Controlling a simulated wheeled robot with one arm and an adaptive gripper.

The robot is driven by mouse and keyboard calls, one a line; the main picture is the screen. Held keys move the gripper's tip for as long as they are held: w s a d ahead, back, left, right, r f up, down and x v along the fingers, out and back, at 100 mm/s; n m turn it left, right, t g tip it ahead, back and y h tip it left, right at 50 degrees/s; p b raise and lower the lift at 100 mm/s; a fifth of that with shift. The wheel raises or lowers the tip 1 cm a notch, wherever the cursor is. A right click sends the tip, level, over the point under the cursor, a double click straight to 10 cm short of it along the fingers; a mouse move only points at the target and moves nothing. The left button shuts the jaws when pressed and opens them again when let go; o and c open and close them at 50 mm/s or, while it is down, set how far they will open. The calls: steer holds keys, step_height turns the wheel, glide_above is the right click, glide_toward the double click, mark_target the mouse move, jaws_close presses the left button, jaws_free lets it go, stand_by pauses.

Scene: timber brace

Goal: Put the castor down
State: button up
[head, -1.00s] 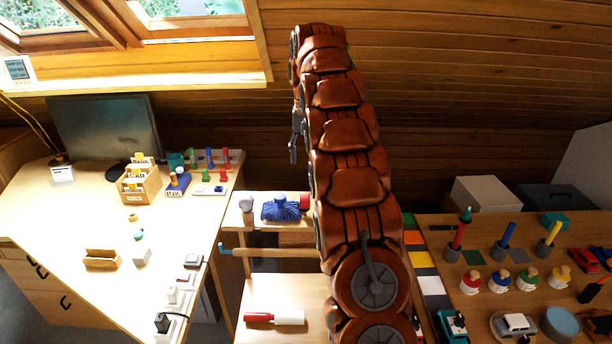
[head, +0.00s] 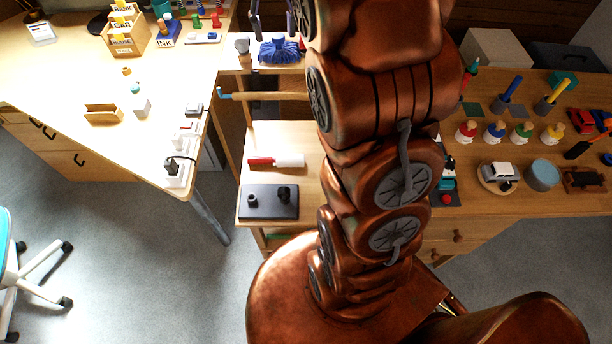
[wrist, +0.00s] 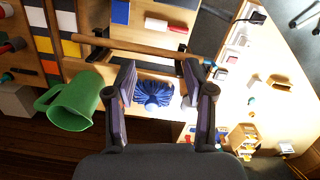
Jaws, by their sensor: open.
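My gripper (wrist: 160,92) is open in the wrist view, its two dark fingers spread wide with nothing held between them. Below and beyond the fingers a blue pleated bundle (wrist: 153,93) lies on a wooden shelf; it also shows in the head view (head: 279,50). I cannot pick out a castor for certain. A dark tray (head: 270,212) on the lower shelf bears a short black ring-like piece (head: 252,199) and a dark upright piece (head: 285,194), too small to name. A grey round-headed object (head: 242,46) stands beside the blue bundle.
A wooden bar (head: 268,96) crosses in front of the shelves. A red-and-white roller-like tool (head: 276,161) lies behind the tray. A green jug (wrist: 72,104) is left of my gripper.

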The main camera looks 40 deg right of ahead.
steer(key=s+a+f+n, duration=0.1)
steer(key=s+a+f, duration=0.2)
steer(key=s, duration=0.6)
steer(key=s+a+f+n, duration=0.2)
steer(key=s+a+f, duration=0.2)
steer(key=s, duration=0.5)
steer(key=s+a+f+n, duration=0.1)
steer(key=s+a+f, duration=0.3)
steer(key=s, duration=0.5)
steer(key=shift+s+a+n+g, duration=0.15)
steer(key=shift+a+n+g, duration=0.25)
steer(key=shift+a, duration=0.65)
